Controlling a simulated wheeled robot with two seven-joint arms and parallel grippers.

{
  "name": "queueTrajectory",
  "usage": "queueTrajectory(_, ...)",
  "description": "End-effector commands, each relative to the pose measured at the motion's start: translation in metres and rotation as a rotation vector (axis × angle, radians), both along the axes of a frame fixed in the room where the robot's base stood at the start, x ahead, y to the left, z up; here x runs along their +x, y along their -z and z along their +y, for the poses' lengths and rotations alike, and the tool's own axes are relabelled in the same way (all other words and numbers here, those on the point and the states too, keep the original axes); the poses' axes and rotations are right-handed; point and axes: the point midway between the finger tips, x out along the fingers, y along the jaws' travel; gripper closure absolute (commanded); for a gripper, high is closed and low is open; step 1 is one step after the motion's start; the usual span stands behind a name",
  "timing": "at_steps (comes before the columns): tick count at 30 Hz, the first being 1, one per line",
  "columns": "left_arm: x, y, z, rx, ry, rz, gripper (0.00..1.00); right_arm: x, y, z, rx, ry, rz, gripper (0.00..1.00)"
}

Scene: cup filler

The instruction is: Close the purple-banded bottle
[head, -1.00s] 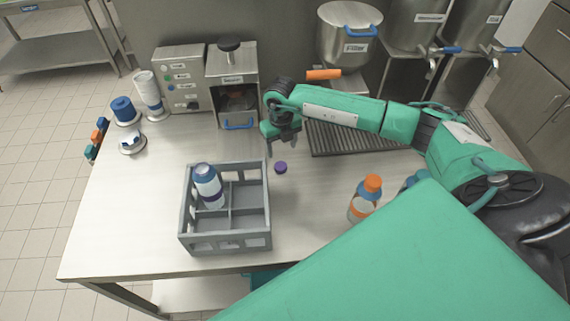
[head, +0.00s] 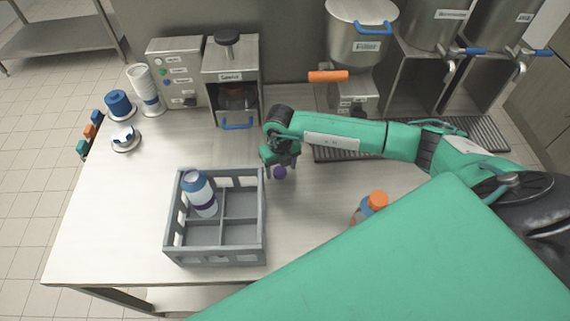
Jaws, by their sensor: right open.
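The purple-banded bottle (head: 204,205) stands tilted in the back left compartment of the grey crate (head: 215,256). Its body is pale and its top shows a bluish rim; I see no purple cap on it. A small purple cap (head: 280,174) lies on the table to the right of the crate. My right gripper (head: 281,165) is open, pointing down just above and behind the cap. Its fingertips partly overlap the cap in the picture, and I cannot tell whether they touch it. My left gripper is not in view.
An orange-capped bottle (head: 371,206) stands at the right, partly hidden by my green body. A capping machine (head: 231,88), control box (head: 178,76) and filter tank (head: 358,42) stand at the back. A stack of white cups (head: 146,88) is at the back left.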

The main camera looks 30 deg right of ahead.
Motion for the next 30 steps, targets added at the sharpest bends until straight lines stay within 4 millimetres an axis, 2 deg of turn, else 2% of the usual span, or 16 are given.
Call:
queueTrajectory(2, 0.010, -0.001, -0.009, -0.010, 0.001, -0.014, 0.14, -0.001, 0.002, 0.002, 0.001, -0.001, 0.000, 0.37)
queueTrajectory(5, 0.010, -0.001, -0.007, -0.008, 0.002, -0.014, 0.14, -0.001, 0.002, 0.001, 0.001, -0.001, 0.000, 0.37)
queueTrajectory(10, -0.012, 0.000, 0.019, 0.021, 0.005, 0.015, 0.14, -0.001, 0.002, 0.001, 0.000, -0.001, 0.000, 0.37)
queueTrajectory(14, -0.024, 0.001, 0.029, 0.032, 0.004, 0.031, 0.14, -0.001, 0.002, 0.001, 0.000, -0.001, 0.000, 0.61)
queueTrajectory(18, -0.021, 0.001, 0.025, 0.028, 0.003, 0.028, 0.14, -0.001, 0.002, 0.001, 0.000, -0.001, 0.000, 0.84)
queueTrajectory(25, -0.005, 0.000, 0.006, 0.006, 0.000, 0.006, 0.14, -0.001, 0.002, 0.001, 0.000, -0.001, 0.000, 0.85)
queueTrajectory(30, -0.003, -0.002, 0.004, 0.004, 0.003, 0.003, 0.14, -0.001, -0.001, 0.001, 0.000, -0.001, 0.000, 0.85)
